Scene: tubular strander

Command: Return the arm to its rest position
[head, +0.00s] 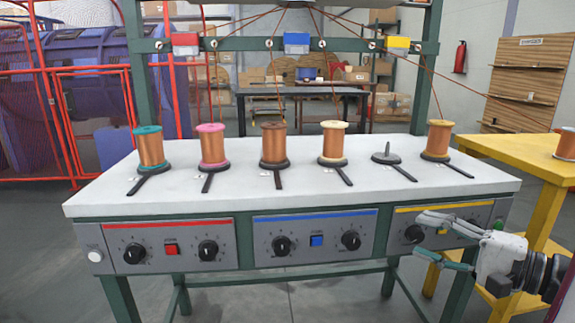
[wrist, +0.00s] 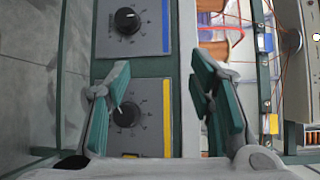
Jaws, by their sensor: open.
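My gripper (head: 436,240) is at the lower right of the head view, in front of the right end of the machine's front panel. Its two fingers with teal pads are spread apart. In the wrist view my gripper (wrist: 160,110) is open with nothing between the fingers. The yellow-striped panel (wrist: 138,105) and its knob show between and behind the fingers. The white-topped strander table (head: 290,195) stands left of and behind my gripper.
Several copper spools, such as the pink-rimmed one (head: 212,147), stand on the table. A bare spindle (head: 386,156) sits among them. A yellow table (head: 515,170) with a spool (head: 566,144) stands at the right, close to my arm. Grey floor (head: 35,250) is open at the left.

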